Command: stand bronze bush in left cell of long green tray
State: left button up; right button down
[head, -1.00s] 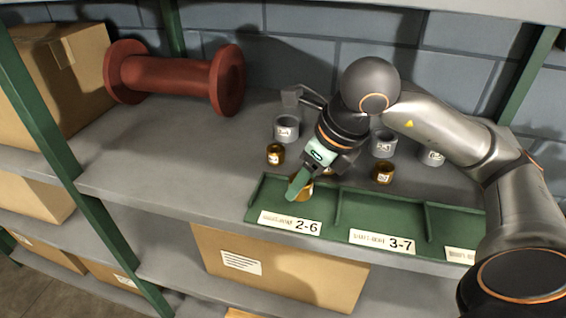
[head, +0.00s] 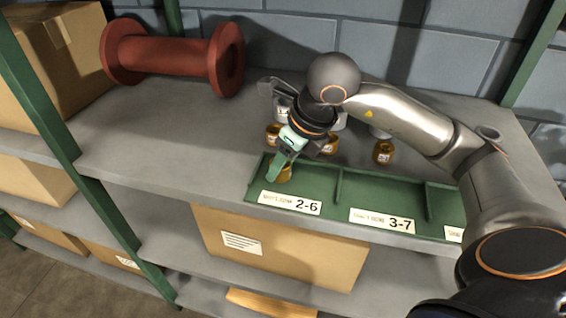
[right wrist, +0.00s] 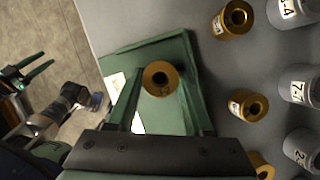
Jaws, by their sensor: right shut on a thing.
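A bronze bush (head: 285,174) is in my right gripper (head: 283,167), over or in the left cell of the long green tray (head: 390,206), the cell labelled 2-6. In the right wrist view the bush (right wrist: 161,78) shows its round top and bore, upright between the two green fingers of my right gripper (right wrist: 160,92). Whether its base touches the tray floor is hidden. My left gripper (right wrist: 33,70) shows small at the left of the right wrist view, away from the shelf, its fingers apart and empty.
Behind the tray stand several other bronze bushes (head: 383,152) and grey collars (right wrist: 298,86), some hidden by my right arm. A red spool (head: 172,58) lies at the back left. The middle cell, labelled 3-7, is empty. The shelf left of the tray is clear.

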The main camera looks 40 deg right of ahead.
jog(key=shift+c, duration=1.5)
grip_release()
jog(key=shift+f, duration=0.1)
jog(key=shift+r+p, duration=0.3)
jog(key=v, duration=0.7)
